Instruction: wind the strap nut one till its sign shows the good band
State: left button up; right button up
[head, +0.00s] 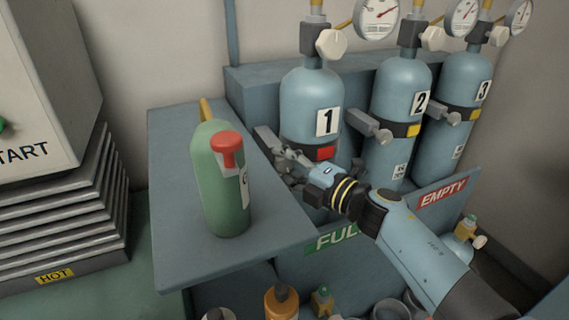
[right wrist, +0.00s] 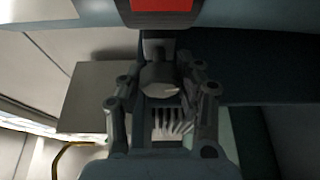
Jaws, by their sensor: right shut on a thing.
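Cylinder 1 (head: 311,98) is a blue bottle with a strap around it. Its sign (head: 326,153) shows red, and it also shows red at the top of the right wrist view (right wrist: 160,5). My right gripper (head: 285,160) is at the left front of the strap. In the right wrist view its fingers (right wrist: 160,98) are shut on the grey strap nut (right wrist: 160,82), which sits between them. In the head view the nut is mostly hidden by the gripper. My left gripper is not in view.
A green bottle (head: 222,185) with a red cap stands on the shelf (head: 175,240) left of my gripper. Cylinder 2 (head: 401,85) and cylinder 3 (head: 465,80), with yellow signs, stand to the right. A START machine (head: 40,90) is at left.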

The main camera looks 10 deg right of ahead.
jog(key=shift+f, duration=0.1)
jog(key=o, duration=0.9)
jog(key=shift+s, duration=0.1)
jog(key=v, duration=1.2)
